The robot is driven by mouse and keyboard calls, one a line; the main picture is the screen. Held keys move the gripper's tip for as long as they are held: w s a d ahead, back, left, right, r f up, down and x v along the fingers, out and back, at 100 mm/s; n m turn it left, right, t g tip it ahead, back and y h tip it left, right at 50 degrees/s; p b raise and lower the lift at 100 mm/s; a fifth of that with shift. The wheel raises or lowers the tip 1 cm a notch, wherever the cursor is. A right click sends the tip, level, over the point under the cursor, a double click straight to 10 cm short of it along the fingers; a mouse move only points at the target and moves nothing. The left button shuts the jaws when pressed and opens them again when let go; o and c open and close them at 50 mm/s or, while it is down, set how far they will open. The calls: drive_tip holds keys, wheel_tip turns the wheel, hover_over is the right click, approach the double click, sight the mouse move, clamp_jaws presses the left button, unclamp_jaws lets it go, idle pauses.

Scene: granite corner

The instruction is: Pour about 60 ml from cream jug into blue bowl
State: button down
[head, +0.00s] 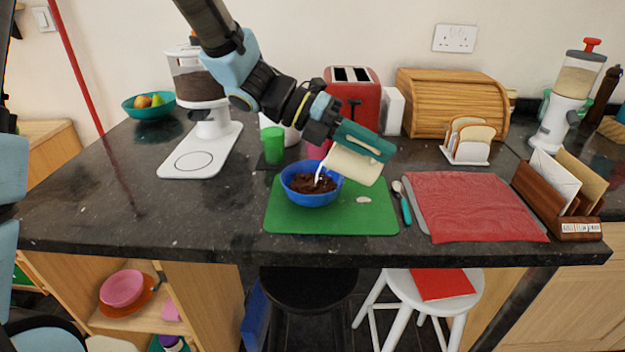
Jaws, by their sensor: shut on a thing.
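The cream jug (357,167) is tilted in the air, with its mouth to the left and down. A thin white stream (321,170) falls from its lip into the blue bowl (311,198). The bowl stands upright on a green mat (285,221) and holds dark brown, crumbly contents. My gripper (362,142), with a dark green hand part, is shut on the jug, above and to the right of the bowl. The fingertips are largely hidden behind the hand and jug. The level inside the jug cannot be seen.
A small white object (363,200) lies on the mat, and a teal-handled spoon (404,203) lies right of it. A red cloth (475,207) is further right. A green cup (273,147), red toaster (352,86) and toast rack (469,142) stand behind. The left counter front is clear.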

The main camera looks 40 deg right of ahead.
drive_tip(key=shift+r, duration=0.1)
drive_tip(key=shift+s+r+p, duration=0.1)
drive_tip(key=shift+r+p, duration=0.3)
drive_tip(key=shift+p, duration=0.55)
drive_tip(key=shift+s+d+r+t+p, duration=0.2)
drive_tip(key=shift+t+p, duration=0.1)
drive_tip(key=shift+p, duration=0.7)
drive_tip(key=shift+s+d+f+t+y+p, duration=0.3)
drive_tip(key=shift+f+t+y+p, duration=0.5)
drive_tip(key=shift+p, duration=0.55)
drive_tip(key=shift+s+d+f+t+y+p, duration=0.25)
drive_tip(key=shift+f+t+y+p, duration=0.5)
drive_tip(key=shift+p, duration=0.65)
drive_tip(key=shift+s+d+f+t+y+p, duration=0.3)
drive_tip(key=shift+f+t+y+p, duration=0.55)
drive_tip(key=shift+p, duration=0.5)
drive_tip(key=shift+f, duration=0.1)
drive_tip(key=shift+s+d, duration=0.1)
drive_tip(key=shift+s, duration=0.05)
